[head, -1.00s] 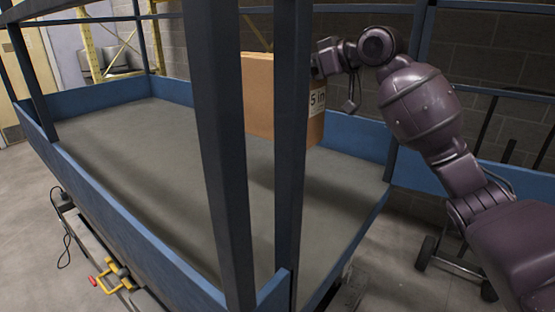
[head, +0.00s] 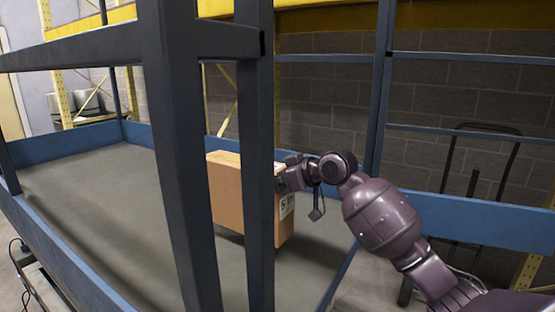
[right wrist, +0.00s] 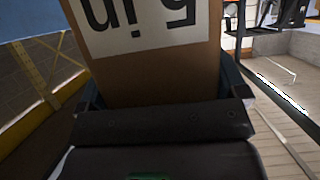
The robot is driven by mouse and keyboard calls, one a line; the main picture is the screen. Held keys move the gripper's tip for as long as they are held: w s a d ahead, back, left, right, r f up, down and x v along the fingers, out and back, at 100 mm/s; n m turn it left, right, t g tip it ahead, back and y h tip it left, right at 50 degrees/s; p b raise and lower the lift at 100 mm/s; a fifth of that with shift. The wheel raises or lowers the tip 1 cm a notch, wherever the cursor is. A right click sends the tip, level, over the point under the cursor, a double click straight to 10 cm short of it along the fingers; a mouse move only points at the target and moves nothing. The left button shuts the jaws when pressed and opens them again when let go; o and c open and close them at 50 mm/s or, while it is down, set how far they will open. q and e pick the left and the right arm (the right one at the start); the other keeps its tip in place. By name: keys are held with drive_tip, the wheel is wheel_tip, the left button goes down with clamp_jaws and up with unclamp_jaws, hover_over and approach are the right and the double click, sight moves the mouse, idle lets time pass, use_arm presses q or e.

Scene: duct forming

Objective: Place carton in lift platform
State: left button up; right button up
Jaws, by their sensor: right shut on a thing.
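The brown carton (head: 228,190) is upright inside the railings of the blue lift platform (head: 100,185), over its grey floor toward the right end. A blue post hides part of it. Whether its base touches the floor, I cannot tell. My right gripper (head: 285,180) is at the carton's right side, shut on it. In the right wrist view, the carton (right wrist: 150,75) fills the space between the fingers, with a white printed label facing the camera. My left gripper is not in view.
Two blue upright posts (head: 180,150) stand in front of the carton, with a rail running left from them. A hand truck (head: 475,175) stands behind the platform at the right. The platform floor left of the carton is clear.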

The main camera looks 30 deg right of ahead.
drive_tip(key=shift+f+p, duration=0.3)
drive_tip(key=shift+f, duration=2.35)
drive_tip(key=o, duration=1.5)
drive_tip(key=shift+f, duration=0.15)
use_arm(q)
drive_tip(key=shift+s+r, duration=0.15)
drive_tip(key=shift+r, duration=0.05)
use_arm(e)
drive_tip(key=shift+o, duration=0.2)
drive_tip(key=shift+s, duration=0.1)
use_arm(q)
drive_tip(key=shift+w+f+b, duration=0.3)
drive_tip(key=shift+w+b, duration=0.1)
drive_tip(key=shift+b, duration=0.55)
use_arm(e)
approach(287, 198)
drive_tip(key=shift+w+a+f, duration=0.1)
drive_tip(key=shift+w+a, duration=0.15)
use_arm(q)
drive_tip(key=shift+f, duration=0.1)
